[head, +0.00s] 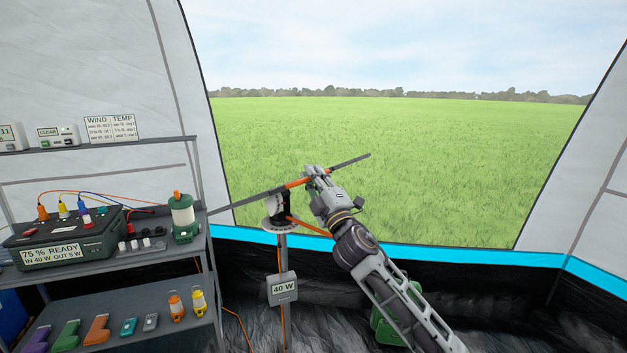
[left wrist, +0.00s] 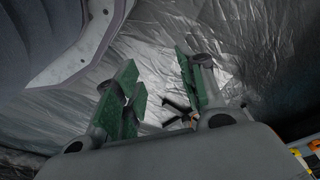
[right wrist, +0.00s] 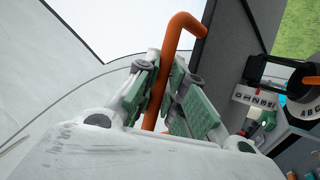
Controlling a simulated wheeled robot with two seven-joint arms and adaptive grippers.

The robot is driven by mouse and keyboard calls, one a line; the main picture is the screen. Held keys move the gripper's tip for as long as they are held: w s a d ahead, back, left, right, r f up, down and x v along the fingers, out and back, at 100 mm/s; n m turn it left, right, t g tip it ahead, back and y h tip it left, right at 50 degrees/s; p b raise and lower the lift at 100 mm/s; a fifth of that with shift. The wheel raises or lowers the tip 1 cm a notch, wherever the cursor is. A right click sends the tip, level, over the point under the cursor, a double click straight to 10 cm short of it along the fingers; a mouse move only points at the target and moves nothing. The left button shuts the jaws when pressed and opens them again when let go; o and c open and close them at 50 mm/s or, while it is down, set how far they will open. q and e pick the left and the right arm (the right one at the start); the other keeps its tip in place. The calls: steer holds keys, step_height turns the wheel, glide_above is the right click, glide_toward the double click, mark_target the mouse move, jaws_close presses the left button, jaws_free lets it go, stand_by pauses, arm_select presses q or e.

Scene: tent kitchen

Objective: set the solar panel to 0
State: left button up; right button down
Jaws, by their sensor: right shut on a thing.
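The solar panel (head: 349,162) shows as a thin dark slab, nearly edge-on and sloping up to the right, on a pole (head: 283,255) by the tent opening. An orange handle bar (head: 297,184) runs along it. My right gripper (head: 314,172) is shut on this orange bar, which also shows between its green pads in the right wrist view (right wrist: 177,40). There a white dial (right wrist: 255,98) with small marks and a red pointer sits right of the panel (right wrist: 218,55); its reading is too small to tell. My left gripper (left wrist: 157,72) is open and empty.
A box (head: 283,289) on the pole reads 40 W. A shelf rack (head: 120,258) at left carries a power station (head: 65,236) reading 75 % READY and a green lantern (head: 184,215). A green container (head: 385,325) stands behind my right arm.

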steer(key=shift+s+d+f+b, duration=0.15)
steer(key=shift+f+b, duration=0.45)
steer(key=shift+b, duration=0.6)
arm_select(q)
steer(key=shift+w+d+r+t+h+b, duration=0.4)
steer(key=shift+d+r+b, duration=1)
steer(key=shift+r, duration=2.7)
steer(key=shift+w+d+r+t+h+b, duration=0.4)
steer(key=shift+r+b, duration=1.8)
steer(key=shift+r, duration=1.9)
steer(key=w+d+f+t+h+b, duration=0.1)
steer(key=f+b, duration=0.5)
steer(key=f, duration=0.9)
steer(key=shift+d+n+t+h+b, duration=0.35)
steer(key=shift+d+t, duration=0.45)
steer(key=shift+d, duration=0.5)
arm_select(e)
step_height(320, 180, down, 10)
steer(key=s+d+m+t+h, duration=0.1)
steer(key=s+d+m+t, duration=0.1)
